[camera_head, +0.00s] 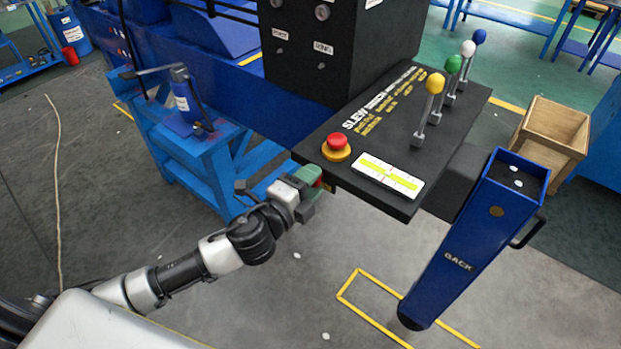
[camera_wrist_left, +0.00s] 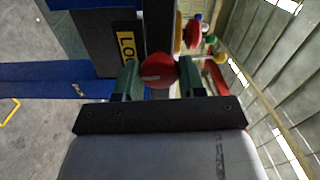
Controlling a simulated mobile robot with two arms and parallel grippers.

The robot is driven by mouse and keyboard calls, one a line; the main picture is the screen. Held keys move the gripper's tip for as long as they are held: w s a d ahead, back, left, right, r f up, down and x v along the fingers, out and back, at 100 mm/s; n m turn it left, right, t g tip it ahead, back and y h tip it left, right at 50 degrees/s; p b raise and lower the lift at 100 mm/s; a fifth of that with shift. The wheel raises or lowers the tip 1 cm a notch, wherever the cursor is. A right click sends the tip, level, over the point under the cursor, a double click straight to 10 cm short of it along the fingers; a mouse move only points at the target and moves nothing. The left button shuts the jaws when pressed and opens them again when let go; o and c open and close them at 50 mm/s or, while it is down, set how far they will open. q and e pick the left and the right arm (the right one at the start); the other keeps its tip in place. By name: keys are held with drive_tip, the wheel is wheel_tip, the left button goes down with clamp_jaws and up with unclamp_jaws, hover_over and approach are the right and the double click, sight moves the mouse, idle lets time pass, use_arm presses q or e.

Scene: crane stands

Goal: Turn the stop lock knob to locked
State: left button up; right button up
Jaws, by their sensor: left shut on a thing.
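The stop lock knob is a round red knob (camera_wrist_left: 158,70) with a pale mark on its face. In the left wrist view it sits between the two green fingers of my left gripper (camera_wrist_left: 157,82), which is shut on it. A yellow label (camera_wrist_left: 127,46) reading "LOC", partly hidden, is beside the knob. In the head view my left gripper (camera_head: 313,182) is at the near left edge of the black control panel (camera_head: 385,198). The knob is mostly hidden there by the gripper. My right gripper is not in view.
A red mushroom button (camera_head: 336,145) on a yellow base is on the panel top, close to my left gripper. Several ball-topped levers (camera_head: 430,95) rise behind it. A blue outrigger leg (camera_head: 470,240) stands right, with a wooden box (camera_head: 550,135) behind.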

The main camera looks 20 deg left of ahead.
use_arm(q)
drive_tip(key=shift+m, duration=0.6)
drive_tip(key=o, duration=0.9)
drive_tip(key=shift+s, duration=0.1)
drive_tip(key=b+v, duration=0.4)
drive_tip(key=v, duration=0.6)
drive_tip(key=shift+s, duration=0.3)
drive_tip(key=shift+a, duration=0.15)
